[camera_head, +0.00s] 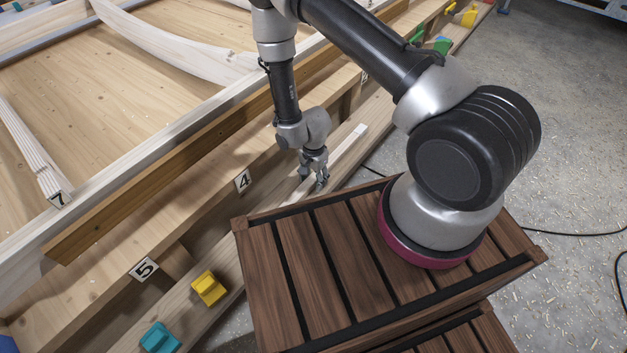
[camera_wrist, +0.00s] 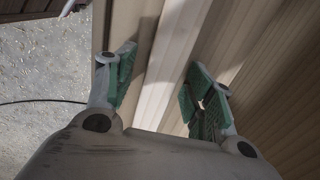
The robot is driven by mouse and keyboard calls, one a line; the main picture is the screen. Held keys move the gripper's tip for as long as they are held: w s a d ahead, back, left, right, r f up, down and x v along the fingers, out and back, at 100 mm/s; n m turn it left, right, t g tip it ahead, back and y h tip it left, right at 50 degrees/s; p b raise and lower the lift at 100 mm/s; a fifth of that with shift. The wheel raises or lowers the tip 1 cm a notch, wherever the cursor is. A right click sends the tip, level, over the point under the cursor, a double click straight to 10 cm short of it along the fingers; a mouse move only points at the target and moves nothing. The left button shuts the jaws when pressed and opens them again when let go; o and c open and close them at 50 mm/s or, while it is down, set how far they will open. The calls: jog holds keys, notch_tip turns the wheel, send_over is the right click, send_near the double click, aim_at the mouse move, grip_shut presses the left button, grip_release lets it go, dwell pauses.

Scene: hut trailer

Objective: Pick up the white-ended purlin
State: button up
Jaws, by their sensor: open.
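The white-ended purlin (camera_head: 345,147) is a pale, slim wooden bar lying lengthwise on the lower ledge of the bench, with its white end (camera_head: 361,129) towards the upper right. Its near part runs behind my gripper (camera_head: 317,182) and towards the slatted crate. My gripper points down over the bar. In the wrist view the pale purlin (camera_wrist: 170,62) runs between the two green-padded fingers of my gripper (camera_wrist: 160,72), with gaps on both sides. The fingers are apart and hold nothing. I cannot tell how far above the bar the fingertips are.
A brown slatted crate (camera_head: 301,259) stands at the front beside the ledge. A yellow clamp (camera_head: 208,288) and a teal clamp (camera_head: 159,338) sit on the ledge at lower left. A long brown beam (camera_head: 180,170) and numbered tags, 4 (camera_head: 243,180) and 5 (camera_head: 143,269), are left of my gripper.

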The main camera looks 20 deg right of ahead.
aim_at(314, 177)
jog(key=shift+c, duration=0.4)
grip_shut()
notch_tip(314, 177, up, 10)
jog(key=shift+r, duration=0.1)
dwell(0.3)
